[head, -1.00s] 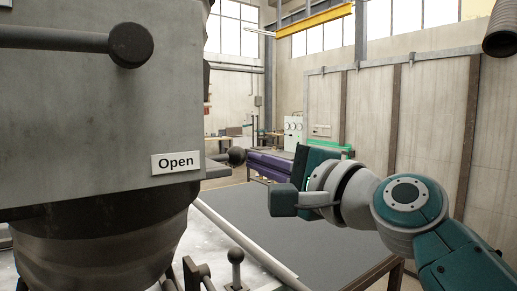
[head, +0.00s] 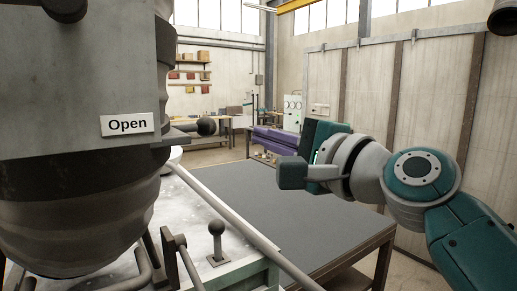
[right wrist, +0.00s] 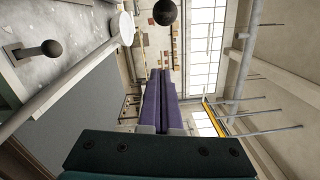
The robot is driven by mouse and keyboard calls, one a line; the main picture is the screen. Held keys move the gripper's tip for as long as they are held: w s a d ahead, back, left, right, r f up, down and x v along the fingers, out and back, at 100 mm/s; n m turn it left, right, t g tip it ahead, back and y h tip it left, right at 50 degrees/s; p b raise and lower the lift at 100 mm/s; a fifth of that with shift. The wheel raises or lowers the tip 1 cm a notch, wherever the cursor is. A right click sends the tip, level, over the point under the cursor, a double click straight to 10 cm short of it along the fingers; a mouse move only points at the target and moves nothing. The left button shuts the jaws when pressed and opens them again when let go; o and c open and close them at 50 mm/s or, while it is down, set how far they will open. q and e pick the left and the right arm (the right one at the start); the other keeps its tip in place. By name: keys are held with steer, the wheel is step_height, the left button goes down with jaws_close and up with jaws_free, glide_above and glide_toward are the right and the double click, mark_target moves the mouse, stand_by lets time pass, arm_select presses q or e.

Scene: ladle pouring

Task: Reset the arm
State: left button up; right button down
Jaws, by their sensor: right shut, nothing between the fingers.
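My right arm comes in from the right in the head view, bent at a teal joint. Its right gripper (head: 258,134) points away from me over the dark grey table (head: 290,205). The two purple fingers lie side by side, shut and empty, and touch nothing that I can see. In the right wrist view the fingers of the right gripper (right wrist: 160,73) stretch out from a dark teal block. My left arm and gripper are not in view.
A big grey ladle (head: 70,220) with an "Open" sign (head: 128,124) fills the left side. A black knobbed lever (head: 205,127) sticks out towards my right gripper. A small knobbed lever (head: 217,235) stands below. A wall (head: 350,120) rises behind the arm.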

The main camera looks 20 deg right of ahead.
steer(key=a+b+v, duration=0.1)
steer(key=v, duration=0.7)
steer(key=s+a+f+n+g, duration=0.2)
steer(key=s+f+n+g, duration=0.25)
steer(key=f, duration=0.25)
steer(key=s+a+f+n+g, duration=0.2)
steer(key=s+f+n+g, duration=0.1)
steer(key=s+f+n, duration=0.3)
steer(key=s+d+f+n+g+h, duration=0.25)
steer(key=s+f+n, duration=0.2)
steer(key=s, duration=0.25)
steer(key=s+d+f+n+g+h, duration=0.1)
steer(key=s+f+n+g+h, duration=0.1)
steer(key=s+f+n+g, duration=0.25)
arm_select(q)
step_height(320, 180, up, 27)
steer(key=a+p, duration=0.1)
steer(key=p, duration=2.7)
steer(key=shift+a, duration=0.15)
arm_select(e)
steer(key=w+a+v, duration=0.1)
steer(key=w+v, duration=0.1)
steer(key=v, duration=1.1)
steer(key=w+a+r+v, duration=0.1)
steer(key=w+v, duration=0.1)
steer(key=v, duration=1.2)
steer(key=shift+w+d+r+m+h, duration=0.3)
steer(key=shift+d+r+m+h, duration=0.05)
steer(key=shift+d+r+m, duration=0.1)
